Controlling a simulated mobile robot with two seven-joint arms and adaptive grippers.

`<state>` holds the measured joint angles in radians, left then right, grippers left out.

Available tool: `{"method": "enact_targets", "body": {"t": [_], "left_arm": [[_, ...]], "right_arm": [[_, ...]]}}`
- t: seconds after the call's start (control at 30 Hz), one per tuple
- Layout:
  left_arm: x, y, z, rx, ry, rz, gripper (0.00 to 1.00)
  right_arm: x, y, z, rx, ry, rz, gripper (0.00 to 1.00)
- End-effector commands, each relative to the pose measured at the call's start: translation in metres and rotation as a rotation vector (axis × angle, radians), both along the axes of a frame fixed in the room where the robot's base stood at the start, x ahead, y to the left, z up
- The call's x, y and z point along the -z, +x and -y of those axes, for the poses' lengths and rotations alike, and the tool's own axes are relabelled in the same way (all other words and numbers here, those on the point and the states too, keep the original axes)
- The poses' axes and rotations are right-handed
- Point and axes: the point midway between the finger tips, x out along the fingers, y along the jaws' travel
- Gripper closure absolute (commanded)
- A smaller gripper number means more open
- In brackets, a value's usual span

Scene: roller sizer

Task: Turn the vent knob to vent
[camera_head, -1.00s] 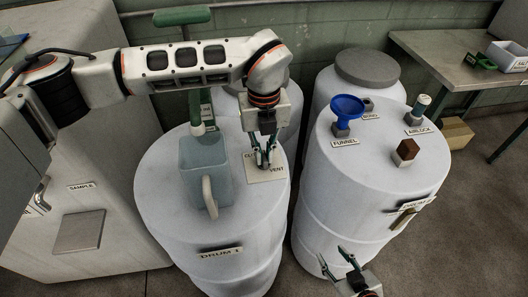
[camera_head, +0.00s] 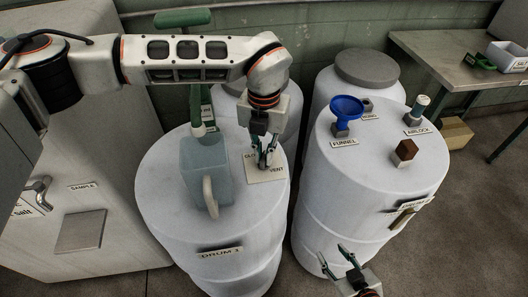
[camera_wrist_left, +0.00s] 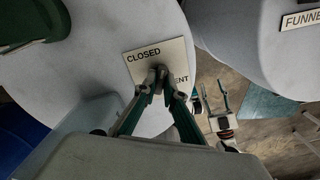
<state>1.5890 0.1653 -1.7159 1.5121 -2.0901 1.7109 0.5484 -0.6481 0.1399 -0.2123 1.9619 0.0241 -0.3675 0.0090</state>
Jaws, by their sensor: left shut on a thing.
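The vent plate (camera_head: 266,175) is a pale square on top of Drum 1 (camera_head: 165,185), marked CLOSED and VENT. It also shows in the left wrist view (camera_wrist_left: 174,50). My left gripper (camera_head: 266,165) points down at the plate, its fingers shut on the small dark vent knob (camera_wrist_left: 160,73) at its middle. The fingers hide most of the knob, so I cannot tell which word it points to. My right gripper (camera_head: 335,256) is open and empty, low in front of the second drum (camera_head: 350,215); it also shows in the left wrist view (camera_wrist_left: 222,104).
A grey-blue jug (camera_head: 203,165) stands on Drum 1, close left of my left gripper. The second drum carries a blue funnel (camera_head: 346,108), a brown block (camera_head: 405,151) and an airlock (camera_head: 418,106). A side table (camera_head: 440,58) stands at the back right.

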Motion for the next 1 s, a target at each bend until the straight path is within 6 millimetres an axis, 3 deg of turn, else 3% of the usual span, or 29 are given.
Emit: {"method": "enact_targets", "body": {"t": [1.0], "left_arm": [[-0.0015,0.0006,0.0000,0.921,0.001,0.001,1.00]], "right_arm": [[-0.0034,0.0003,-0.0001,-0.001,-0.001,0.000,0.60]]}}
